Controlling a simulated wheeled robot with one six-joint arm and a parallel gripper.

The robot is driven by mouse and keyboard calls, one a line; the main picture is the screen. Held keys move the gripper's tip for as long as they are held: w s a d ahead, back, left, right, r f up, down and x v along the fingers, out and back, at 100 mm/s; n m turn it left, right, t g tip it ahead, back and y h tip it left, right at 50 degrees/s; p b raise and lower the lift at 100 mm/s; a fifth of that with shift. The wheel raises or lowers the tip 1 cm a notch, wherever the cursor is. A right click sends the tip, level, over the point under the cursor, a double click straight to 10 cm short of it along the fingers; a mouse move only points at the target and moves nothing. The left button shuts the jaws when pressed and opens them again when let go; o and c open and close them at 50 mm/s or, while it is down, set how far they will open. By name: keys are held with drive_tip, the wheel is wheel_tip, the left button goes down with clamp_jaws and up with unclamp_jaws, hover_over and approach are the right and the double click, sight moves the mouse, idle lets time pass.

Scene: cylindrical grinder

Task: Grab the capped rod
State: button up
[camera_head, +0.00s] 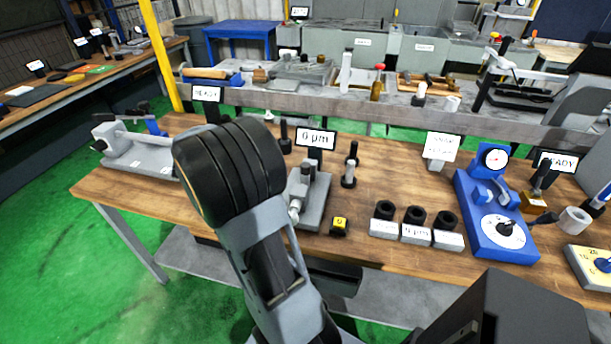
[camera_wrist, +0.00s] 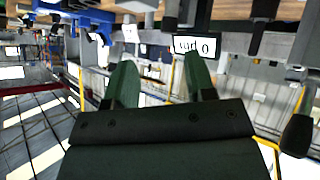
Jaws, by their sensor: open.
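Several upright rods with dark tops stand on the wooden bench in the head view. One is a grey rod with a black top (camera_head: 349,173) right of the centre fixture. A similar dark-topped rod (camera_head: 354,153) stands just behind it, and another dark rod (camera_head: 285,137) stands further left. I cannot tell which is the capped rod. My gripper (camera_wrist: 160,62) is open in the wrist view, with its two green fingers apart and nothing visible between them. In the head view my arm hides it. The wrist view looks upside down, with a "rod 0" sign (camera_wrist: 195,47) beyond the fingers.
A grey fixture (camera_head: 314,205) with a "0 µm" display (camera_head: 316,139) stands mid-bench. Black-topped blocks (camera_head: 415,232) and a blue dial gauge (camera_head: 505,230) are to its right. A grey machine (camera_head: 140,155) is at left. Bare wood lies along the front left.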

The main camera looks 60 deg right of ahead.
drive_tip(key=d+m+g+h, duration=0.1)
drive_tip(key=d+m+h, duration=0.1)
drive_tip(key=d+m, duration=0.3)
drive_tip(key=p, duration=0.2)
approach(303, 165)
drive_tip(key=x, duration=0.4)
drive_tip(key=shift+n, duration=0.4)
drive_tip(key=shift+p+x, duration=1.05)
drive_tip(key=shift+x, duration=2.05)
drive_tip(key=shift+a+f+g, duration=0.1)
drive_tip(key=shift+a+g, duration=0.05)
drive_tip(key=shift+g, duration=0.15)
drive_tip(key=shift+c, duration=0.3)
clamp_jaws()
